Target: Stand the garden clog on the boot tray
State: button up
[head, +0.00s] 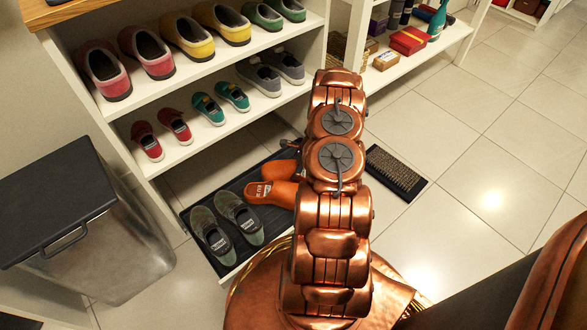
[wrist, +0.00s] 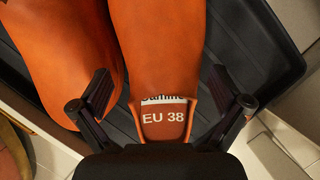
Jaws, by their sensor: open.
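Two orange garden clogs are on the black boot tray under the shelves; one clog (head: 281,194) shows its printed insole, and the other (head: 284,168) lies just behind it, both partly covered by my arm. In the wrist view, the heel of one clog (wrist: 160,50), marked EU 38, is between the two fingers of my gripper (wrist: 161,92). The fingers are open, one on each side, with a gap on the right. The second clog (wrist: 60,60) lies close on the left, beside the left finger. The ribbed boot tray (wrist: 245,45) is beneath them. The head view hides my gripper.
Dark green shoes (head: 240,217) stand on the left part of the boot tray (head: 185,216). Shelves (head: 215,130) with several shoe pairs are above. A lidded bin (head: 110,255) stands at left. A bristle mat (head: 396,172) lies right of my arm; the tiled floor beyond is clear.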

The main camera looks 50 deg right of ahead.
jog(key=p+v, duration=0.3)
jog(key=v, duration=0.7)
jog(key=shift+r, duration=0.15)
